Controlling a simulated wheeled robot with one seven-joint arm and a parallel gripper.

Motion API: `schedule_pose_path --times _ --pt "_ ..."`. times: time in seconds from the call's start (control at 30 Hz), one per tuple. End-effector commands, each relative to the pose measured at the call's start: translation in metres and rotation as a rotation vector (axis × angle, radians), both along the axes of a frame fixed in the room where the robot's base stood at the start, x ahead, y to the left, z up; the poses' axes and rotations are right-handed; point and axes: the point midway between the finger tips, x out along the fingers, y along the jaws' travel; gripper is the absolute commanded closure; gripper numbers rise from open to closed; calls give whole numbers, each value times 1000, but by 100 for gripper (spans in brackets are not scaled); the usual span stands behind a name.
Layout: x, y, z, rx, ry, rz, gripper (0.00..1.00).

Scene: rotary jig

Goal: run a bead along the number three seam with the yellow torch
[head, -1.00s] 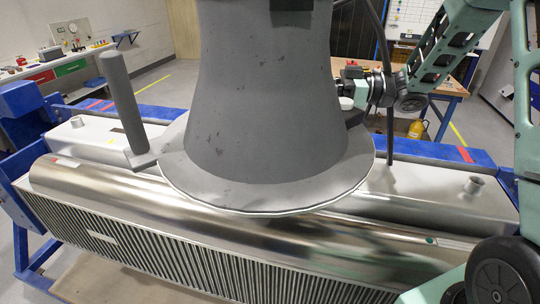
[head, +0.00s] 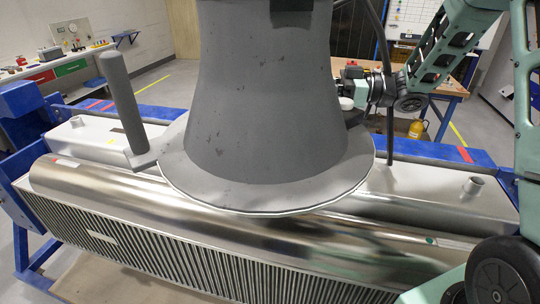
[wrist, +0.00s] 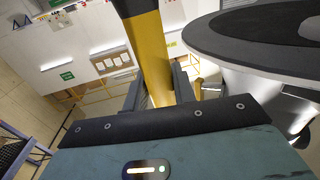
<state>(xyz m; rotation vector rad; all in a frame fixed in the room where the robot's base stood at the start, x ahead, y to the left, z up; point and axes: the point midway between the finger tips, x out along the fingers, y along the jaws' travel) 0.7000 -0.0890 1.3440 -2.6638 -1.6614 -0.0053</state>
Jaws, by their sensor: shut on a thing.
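In the wrist view the yellow torch (wrist: 149,55) stands between the two dark fingers of my gripper (wrist: 158,88), which is shut on it. The torch's ends are not clear there. In the head view my wrist is right of a large grey hood, and the hood hides my fingers and the torch. The workpiece, a shiny metal cylinder body (head: 110,190) with a ribbed front, lies across the blue jig (head: 24,100). Small red, yellow and green marks show on it. I cannot tell which seam is number three, and the hood covers the middle.
The grey hood (head: 255,110) with its wide flange and upright handle (head: 123,95) hangs close over the workpiece. It also looms at upper right in the wrist view (wrist: 240,35). Metal stubs (head: 473,185) rise from the workpiece. A wooden bench (head: 448,88) stands behind, a drawer bench (head: 60,70) far left.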

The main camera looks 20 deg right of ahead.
Motion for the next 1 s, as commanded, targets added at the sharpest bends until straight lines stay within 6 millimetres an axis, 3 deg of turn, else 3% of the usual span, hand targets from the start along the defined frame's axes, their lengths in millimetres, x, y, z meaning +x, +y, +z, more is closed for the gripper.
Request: schedule_pose_path --times 0.7,1.0 --pt "0 0 50 0 -2 0 96" --pt "0 0 51 0 -1 0 96"
